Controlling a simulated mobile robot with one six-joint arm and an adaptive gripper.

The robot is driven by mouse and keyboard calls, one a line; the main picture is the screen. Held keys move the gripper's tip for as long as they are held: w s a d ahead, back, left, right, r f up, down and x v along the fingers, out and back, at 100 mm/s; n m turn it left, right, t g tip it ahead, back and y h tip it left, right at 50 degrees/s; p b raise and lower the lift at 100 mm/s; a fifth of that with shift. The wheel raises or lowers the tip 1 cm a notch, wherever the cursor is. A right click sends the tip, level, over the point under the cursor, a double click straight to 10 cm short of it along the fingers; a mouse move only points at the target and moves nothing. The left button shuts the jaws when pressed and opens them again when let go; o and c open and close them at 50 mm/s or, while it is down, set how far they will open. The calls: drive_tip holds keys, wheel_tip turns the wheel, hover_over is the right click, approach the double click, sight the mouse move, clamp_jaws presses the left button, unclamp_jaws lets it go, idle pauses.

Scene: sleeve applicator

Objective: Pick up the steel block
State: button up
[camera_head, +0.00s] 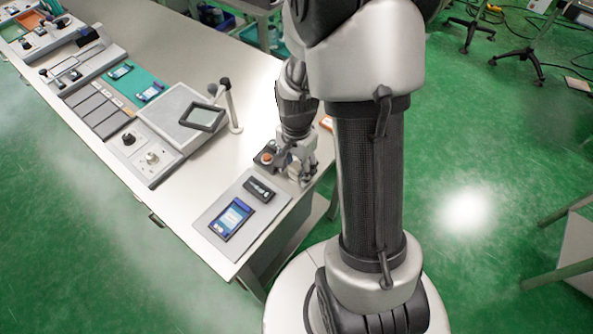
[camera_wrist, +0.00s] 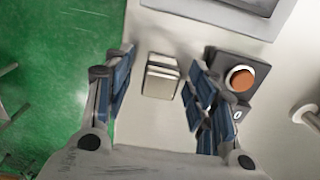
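The steel block (camera_wrist: 161,77) is a small pale metallic block near the table's edge. In the wrist view it lies between the two blue-padded fingers of my gripper (camera_wrist: 158,95), with a gap on both sides. The fingers are open and do not touch it. In the head view my gripper (camera_head: 297,172) is low over the near right part of the table, and a pale piece (camera_head: 296,177) shows by its fingers; I cannot tell clearly if this is the block.
A dark box with an orange button (camera_wrist: 240,78) stands close beside the right finger. A grey mat (camera_head: 213,209) holds a phone-like device (camera_head: 231,219) and a black item (camera_head: 259,190). A grey machine (camera_head: 177,117) with a tilted frame stands further left. Green floor (camera_wrist: 60,70) lies beyond the table's edge.

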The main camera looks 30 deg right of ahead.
sight(297, 166)
clamp_jaws()
idle(0.5)
wheel_tip(297, 166, up, 20)
drive_tip(key=p, duration=0.7)
